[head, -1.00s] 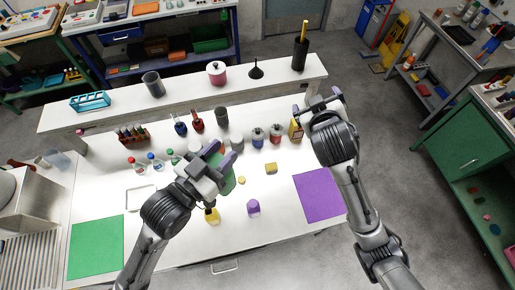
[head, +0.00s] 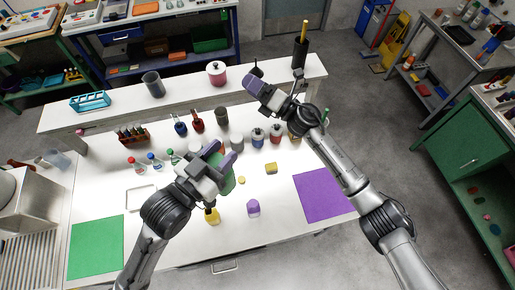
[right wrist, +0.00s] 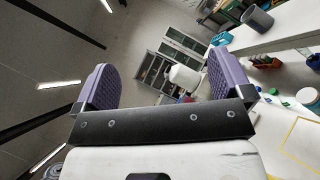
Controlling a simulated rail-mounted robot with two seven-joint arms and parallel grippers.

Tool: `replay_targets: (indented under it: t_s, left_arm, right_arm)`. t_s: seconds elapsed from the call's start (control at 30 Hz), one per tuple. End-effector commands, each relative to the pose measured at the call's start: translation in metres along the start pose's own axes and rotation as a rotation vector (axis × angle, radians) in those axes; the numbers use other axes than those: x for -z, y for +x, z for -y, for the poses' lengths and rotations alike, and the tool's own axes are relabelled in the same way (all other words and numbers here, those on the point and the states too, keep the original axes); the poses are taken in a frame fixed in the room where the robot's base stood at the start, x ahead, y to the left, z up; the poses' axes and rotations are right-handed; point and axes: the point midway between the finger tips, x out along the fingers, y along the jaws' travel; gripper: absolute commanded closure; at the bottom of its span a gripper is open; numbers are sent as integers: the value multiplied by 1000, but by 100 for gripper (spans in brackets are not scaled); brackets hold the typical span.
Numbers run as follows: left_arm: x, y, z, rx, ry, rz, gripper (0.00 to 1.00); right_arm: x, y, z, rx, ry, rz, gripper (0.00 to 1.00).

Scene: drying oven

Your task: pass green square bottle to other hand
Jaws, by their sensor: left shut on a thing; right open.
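My left gripper (head: 220,154) is shut on the green square bottle (head: 228,184), above the middle of the white table. The gripper hides much of the bottle; a green part shows at its right side. My right gripper (head: 257,87) is open and empty, raised near the shelf, up and to the right of the left gripper and apart from the bottle. In the right wrist view its two purple fingers (right wrist: 160,85) stand wide apart with nothing gripped between them; the green bottle cannot be made out there.
A raised shelf behind the table holds a grey cup (head: 153,84), a pink and white jar (head: 216,73) and a black holder (head: 299,54). Several bottles stand below it. A yellow sponge (head: 271,168), a purple-topped object (head: 253,208) and a purple mat (head: 322,195) lie nearer.

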Motion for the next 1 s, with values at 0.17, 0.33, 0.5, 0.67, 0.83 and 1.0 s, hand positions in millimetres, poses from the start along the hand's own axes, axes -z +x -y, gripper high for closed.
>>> replay_targets:
  t_s: [0.17,0.33,0.5,0.67,0.83,1.0]
  left_arm:
    - [0,0,0,0,0,0,95]
    - [0,0,0,0,0,0,95]
    - [0,0,0,0,0,0,95]
    - [0,0,0,0,0,0,95]
    - [0,0,0,0,0,0,95]
    - [0,0,0,0,0,0,95]
  right_arm:
    - [44,-15,6,-119,-195,-265,3]
    - [83,-39,1,-292,-364,-498,3]
    - [112,-67,-12,-504,-505,-677,3]
    - [127,-90,-22,-688,-600,-773,3]
    - [133,-106,-29,-832,-684,-797,3]
    - [136,-104,-30,-860,-737,-774,3]
